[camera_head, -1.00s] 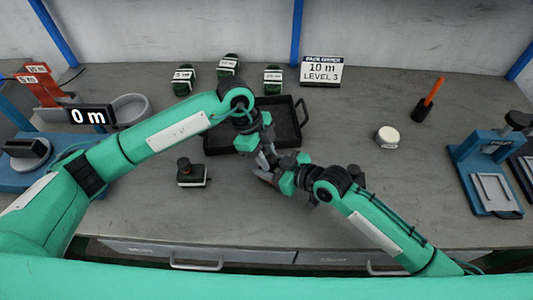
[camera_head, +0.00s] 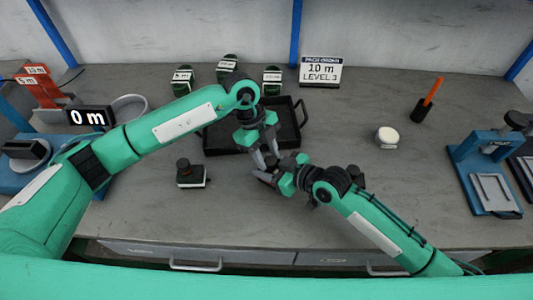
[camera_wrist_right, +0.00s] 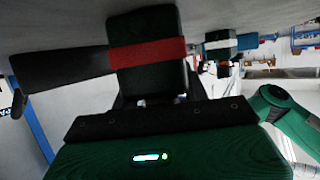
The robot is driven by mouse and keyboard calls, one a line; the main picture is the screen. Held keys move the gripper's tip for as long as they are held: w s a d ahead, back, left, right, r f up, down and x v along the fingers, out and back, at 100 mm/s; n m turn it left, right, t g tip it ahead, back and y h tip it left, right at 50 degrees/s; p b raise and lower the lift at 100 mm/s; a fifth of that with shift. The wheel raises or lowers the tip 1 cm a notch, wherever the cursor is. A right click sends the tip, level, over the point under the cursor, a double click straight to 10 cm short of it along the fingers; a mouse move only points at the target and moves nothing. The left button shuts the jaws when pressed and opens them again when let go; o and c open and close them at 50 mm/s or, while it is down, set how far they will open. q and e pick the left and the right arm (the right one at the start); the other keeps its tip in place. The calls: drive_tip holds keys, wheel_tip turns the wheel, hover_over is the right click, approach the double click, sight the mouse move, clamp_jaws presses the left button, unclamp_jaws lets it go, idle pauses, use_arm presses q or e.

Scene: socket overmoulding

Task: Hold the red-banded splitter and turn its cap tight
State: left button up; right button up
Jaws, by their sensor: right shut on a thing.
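In the right wrist view a dark block with a red band, the red-banded splitter (camera_wrist_right: 149,53), sits in front of my right gripper (camera_wrist_right: 150,103). In the head view my right gripper (camera_head: 272,178) is shut on it, and the splitter is mostly hidden by the two grippers. My left gripper (camera_head: 266,156) is just above and behind the right one. Its two grey fingers look apart and point down toward the held splitter. Whether they touch the cap cannot be seen, and the cap itself cannot be made out.
A black tray (camera_head: 292,132) lies behind the grippers. Several green units with white labels (camera_head: 229,64) stand behind it. A dark capped unit (camera_head: 190,176) stands left of the grippers. A white round item (camera_head: 387,137) and a blue fixture (camera_head: 466,180) are at right. The front middle is clear.

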use_arm(q)
drive_tip(key=shift+o, duration=1.2)
drive_tip(key=v, duration=1.2)
